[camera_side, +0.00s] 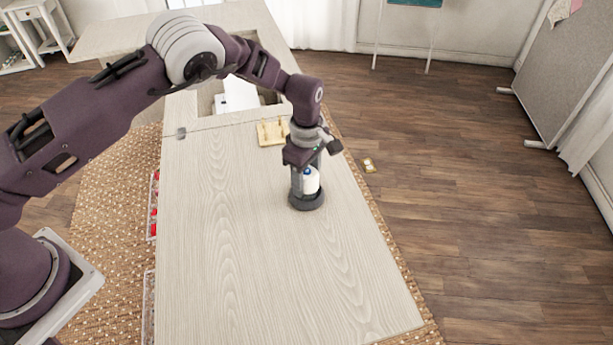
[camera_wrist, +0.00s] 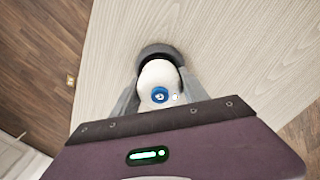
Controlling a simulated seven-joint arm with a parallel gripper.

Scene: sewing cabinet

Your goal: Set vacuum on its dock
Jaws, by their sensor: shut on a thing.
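The vacuum (camera_side: 311,181) is a small white upright body with a blue button on top. It stands in or on a dark round dock (camera_side: 307,201) on the pale wooden tabletop. My gripper (camera_side: 305,183) points down with its fingers shut around the white body. In the wrist view the vacuum (camera_wrist: 158,76) shows from above between the two grey fingers, with the dark ring of the dock (camera_wrist: 160,50) behind it. I cannot tell whether the vacuum is fully seated, since the fingers hide part of its lower end.
A small wooden rack (camera_side: 272,133) lies farther back on the table (camera_side: 230,240), near a recess holding a white machine (camera_side: 236,95). The table's right edge is close to the dock. The front of the tabletop is clear.

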